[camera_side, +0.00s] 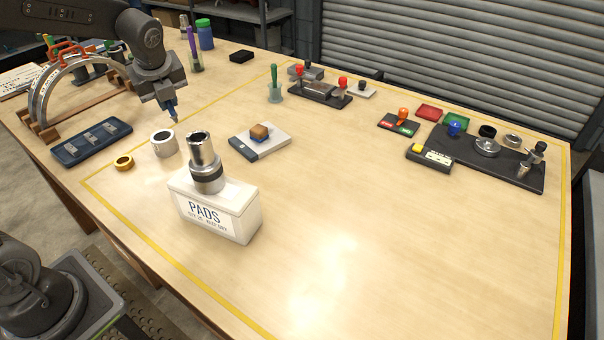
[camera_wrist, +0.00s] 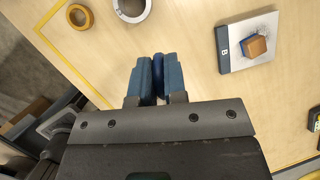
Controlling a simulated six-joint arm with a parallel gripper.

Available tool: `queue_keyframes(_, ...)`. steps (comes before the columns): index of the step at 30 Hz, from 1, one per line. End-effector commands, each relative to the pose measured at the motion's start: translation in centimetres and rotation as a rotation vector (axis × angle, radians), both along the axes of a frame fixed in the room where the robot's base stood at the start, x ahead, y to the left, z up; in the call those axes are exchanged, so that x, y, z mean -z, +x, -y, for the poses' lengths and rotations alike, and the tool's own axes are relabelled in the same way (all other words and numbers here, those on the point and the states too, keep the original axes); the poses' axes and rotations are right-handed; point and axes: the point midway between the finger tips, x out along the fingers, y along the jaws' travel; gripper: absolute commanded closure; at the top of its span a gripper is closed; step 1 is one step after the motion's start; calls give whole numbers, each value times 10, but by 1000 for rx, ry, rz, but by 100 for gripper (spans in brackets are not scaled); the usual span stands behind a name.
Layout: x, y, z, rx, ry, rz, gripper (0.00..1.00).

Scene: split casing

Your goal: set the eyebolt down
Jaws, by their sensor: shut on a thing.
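My gripper (camera_side: 171,112) points down above the left part of the table, just beyond a silver ring (camera_side: 164,143). In the wrist view, my gripper (camera_wrist: 158,62) has its blue fingers shut on a narrow dark blue piece, taken to be the eyebolt (camera_wrist: 158,78). Its shape is mostly hidden between the fingers, and no eye or thread can be made out. In the side view it cannot be told apart from the fingertips. Whether its lower end touches the table cannot be told.
A brass ring (camera_side: 123,163), a dark blue tray (camera_side: 92,142) and a half-ring casing (camera_side: 80,88) in a wooden cradle lie left. A white PADS box (camera_side: 215,208) bearing a metal socket (camera_side: 206,165) stands in front. A pad with a sponge (camera_side: 260,131) lies right. The table centre is clear.

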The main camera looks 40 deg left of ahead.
Motion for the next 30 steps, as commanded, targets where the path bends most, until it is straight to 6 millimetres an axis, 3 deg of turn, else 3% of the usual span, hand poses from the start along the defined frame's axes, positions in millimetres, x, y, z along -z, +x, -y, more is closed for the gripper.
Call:
queue_keyframes(3,0,42,48,256,15,-34,100)
queue_keyframes(9,1,85,119,598,48,-70,100)
queue_keyframes(12,2,96,143,708,59,-80,100)
queue_keyframes(19,9,106,175,806,72,-89,100)
queue_keyframes(30,55,122,250,806,72,-90,100)
